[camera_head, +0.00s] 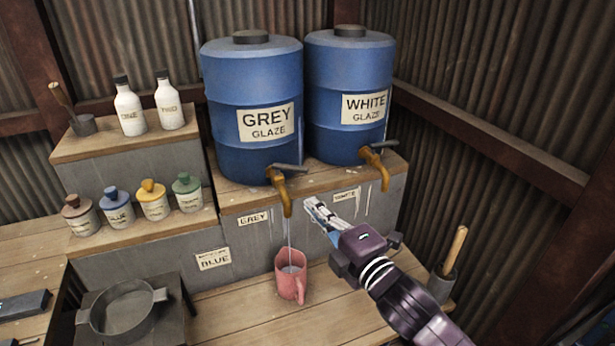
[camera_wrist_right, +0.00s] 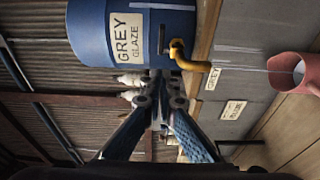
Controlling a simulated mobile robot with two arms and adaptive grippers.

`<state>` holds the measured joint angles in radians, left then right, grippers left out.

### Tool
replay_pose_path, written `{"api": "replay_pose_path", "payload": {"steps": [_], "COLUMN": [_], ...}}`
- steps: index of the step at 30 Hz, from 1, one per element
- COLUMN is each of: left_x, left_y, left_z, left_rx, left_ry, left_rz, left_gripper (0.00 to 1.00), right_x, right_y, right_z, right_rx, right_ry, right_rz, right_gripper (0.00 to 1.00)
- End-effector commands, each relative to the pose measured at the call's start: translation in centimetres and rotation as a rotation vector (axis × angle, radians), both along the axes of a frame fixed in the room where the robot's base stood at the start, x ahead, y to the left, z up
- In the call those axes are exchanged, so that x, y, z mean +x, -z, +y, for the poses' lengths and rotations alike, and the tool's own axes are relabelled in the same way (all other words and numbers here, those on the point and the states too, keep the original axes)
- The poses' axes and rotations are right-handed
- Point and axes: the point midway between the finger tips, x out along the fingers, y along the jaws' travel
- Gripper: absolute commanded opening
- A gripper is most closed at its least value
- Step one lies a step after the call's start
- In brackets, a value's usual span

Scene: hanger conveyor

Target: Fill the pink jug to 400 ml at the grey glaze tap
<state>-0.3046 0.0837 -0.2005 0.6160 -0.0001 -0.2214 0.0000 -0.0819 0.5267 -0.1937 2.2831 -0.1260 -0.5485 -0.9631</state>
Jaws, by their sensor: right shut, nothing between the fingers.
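The pink jug (camera_head: 293,286) stands upright on the lower bench below the grey glaze tap (camera_head: 284,193). A thin pale stream (camera_head: 289,230) runs from the spout into the jug; it also shows in the right wrist view (camera_wrist_right: 240,70). Pale liquid shows inside the jug, but I cannot read its level. The tap's dark lever handle (camera_head: 289,168) points to the right. My right gripper (camera_head: 311,203) is shut and empty, just right of the spout and above the jug, apart from both. My left gripper is out of view.
The blue grey-glaze barrel (camera_head: 250,85) and white-glaze barrel (camera_head: 350,85) stand on the raised shelf. The white glaze tap (camera_head: 377,168) is to the right. A pan (camera_head: 122,308), several small jars (camera_head: 153,200) and a handled pot (camera_head: 443,280) stand around. The bench before the jug is clear.

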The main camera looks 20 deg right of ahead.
Motion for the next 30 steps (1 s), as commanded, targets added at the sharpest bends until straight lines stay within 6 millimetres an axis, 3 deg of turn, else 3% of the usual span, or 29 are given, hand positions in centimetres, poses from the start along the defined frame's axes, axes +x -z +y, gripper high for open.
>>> {"api": "replay_pose_path", "payload": {"steps": [12, 15, 21, 30], "left_x": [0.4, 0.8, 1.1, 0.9], "left_y": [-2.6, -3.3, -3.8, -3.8], "left_z": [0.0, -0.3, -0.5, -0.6], "left_rx": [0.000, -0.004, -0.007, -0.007], "left_ry": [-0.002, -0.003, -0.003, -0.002], "left_rz": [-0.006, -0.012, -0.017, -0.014], "left_gripper": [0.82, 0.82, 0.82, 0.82], "right_x": [8.1, 9.3, 10.7, 11.0], "right_y": [-0.4, -0.3, -0.2, 0.0], "right_z": [1.6, 0.4, -0.6, -0.8], "right_rx": [-0.001, -0.004, -0.005, -0.003], "right_ry": [0.002, 0.004, 0.002, 0.002], "right_rz": [-0.001, 0.001, -0.001, -0.001], "right_gripper": [0.00, 0.00, 0.00, 0.00]}}
